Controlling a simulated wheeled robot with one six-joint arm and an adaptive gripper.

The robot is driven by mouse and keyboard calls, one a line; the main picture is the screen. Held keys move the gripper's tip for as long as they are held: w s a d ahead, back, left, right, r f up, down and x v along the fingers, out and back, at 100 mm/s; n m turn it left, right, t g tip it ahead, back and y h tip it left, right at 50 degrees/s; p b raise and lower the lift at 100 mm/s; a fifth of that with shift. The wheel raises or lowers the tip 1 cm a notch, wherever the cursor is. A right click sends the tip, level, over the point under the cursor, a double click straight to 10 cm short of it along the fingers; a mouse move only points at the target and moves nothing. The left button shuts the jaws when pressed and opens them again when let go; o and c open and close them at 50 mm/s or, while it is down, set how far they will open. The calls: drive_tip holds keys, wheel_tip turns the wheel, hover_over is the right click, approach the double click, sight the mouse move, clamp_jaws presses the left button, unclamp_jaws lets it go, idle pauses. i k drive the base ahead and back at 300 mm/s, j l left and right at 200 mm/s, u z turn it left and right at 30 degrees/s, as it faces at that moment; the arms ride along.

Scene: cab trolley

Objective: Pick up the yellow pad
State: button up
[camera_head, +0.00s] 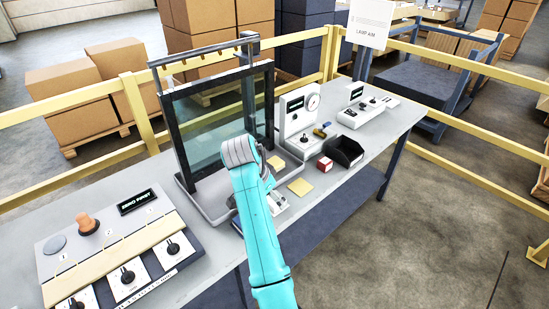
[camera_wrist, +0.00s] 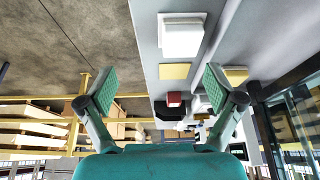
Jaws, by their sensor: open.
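Two flat yellow pads lie on the grey bench in the head view. One pad (camera_head: 299,187) is nearer the bench's front edge; the other pad (camera_head: 276,163) is nearer the glass frame. Both show in the wrist view, the front one (camera_wrist: 174,71) between my fingers and the other (camera_wrist: 236,75) by the right finger. My gripper (camera_wrist: 160,88) is open and empty, its fingers spread wide. In the head view my teal arm reaches over the bench left of the pads and hides most of the gripper. The gap between fingers and pads is hard to tell.
A glass panel in a dark frame (camera_head: 180,118) stands behind my arm. A red-and-white box (camera_head: 325,164) and black bin (camera_head: 346,151) sit right of the pads, with a gauge unit (camera_head: 297,118) behind. A switch panel (camera_head: 125,262) is at left. Yellow rails (camera_head: 128,100) run behind.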

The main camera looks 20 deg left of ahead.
sight(278, 163)
drive_tip(key=i+j, duration=0.45)
drive_tip(key=i, duration=0.25)
drive_tip(key=i+l, duration=0.25)
drive_tip(key=i, duration=0.1)
